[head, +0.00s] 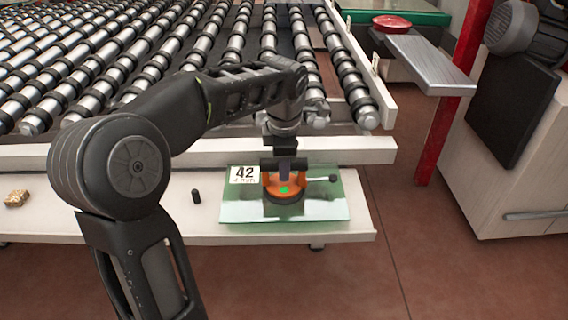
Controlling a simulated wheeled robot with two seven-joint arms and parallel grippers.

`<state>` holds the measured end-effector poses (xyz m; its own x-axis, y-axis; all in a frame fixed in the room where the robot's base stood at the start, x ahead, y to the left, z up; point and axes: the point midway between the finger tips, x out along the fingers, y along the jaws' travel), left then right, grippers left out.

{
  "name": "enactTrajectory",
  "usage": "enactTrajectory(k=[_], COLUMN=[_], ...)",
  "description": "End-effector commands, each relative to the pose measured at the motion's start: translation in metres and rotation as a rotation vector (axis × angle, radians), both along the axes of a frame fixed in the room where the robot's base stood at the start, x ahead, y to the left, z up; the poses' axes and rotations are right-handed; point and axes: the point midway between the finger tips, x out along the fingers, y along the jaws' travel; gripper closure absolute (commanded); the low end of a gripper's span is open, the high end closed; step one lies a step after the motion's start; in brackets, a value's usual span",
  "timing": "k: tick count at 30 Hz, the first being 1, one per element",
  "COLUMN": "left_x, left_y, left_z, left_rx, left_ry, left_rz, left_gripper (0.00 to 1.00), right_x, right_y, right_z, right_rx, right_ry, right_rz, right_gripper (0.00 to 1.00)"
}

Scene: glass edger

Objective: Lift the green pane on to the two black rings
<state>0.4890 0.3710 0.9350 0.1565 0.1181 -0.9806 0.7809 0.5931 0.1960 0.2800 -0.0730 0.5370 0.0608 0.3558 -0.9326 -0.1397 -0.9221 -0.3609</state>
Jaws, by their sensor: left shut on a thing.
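The green pane (328,208) is at the right end of the white ledge in front of the roller table. It looks flat; I cannot tell whether it touches the ledge. An orange suction lifter (272,192) with a small lever sits on it, beside a white "42" label (244,174). My left gripper (285,166) is over the lifter, shut on its handle. Black rings (364,104) circle the silver rollers behind; which two are meant I cannot tell. My right gripper is not in view.
A small black peg (196,196) stands on the white ledge (215,229) left of the pane. A speckled block (16,198) lies at its left end. A cream rail (345,151) runs between ledge and rollers. A grey shelf (425,62) on a red post stands right.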

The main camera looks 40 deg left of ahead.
Motion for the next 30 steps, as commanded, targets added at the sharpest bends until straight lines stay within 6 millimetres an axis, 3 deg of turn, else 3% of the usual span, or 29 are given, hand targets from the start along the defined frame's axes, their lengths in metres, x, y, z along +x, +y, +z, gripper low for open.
enactTrajectory(k=[30], left_x=[0.0013], left_y=[0.0001], left_z=[-0.0026], left_rx=[0.001], left_ry=[-0.007], left_rz=[-0.001], left_gripper=[1.0], right_x=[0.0], right_y=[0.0], right_z=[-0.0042], right_rx=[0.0], right_ry=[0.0], right_rz=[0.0], right_gripper=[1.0])
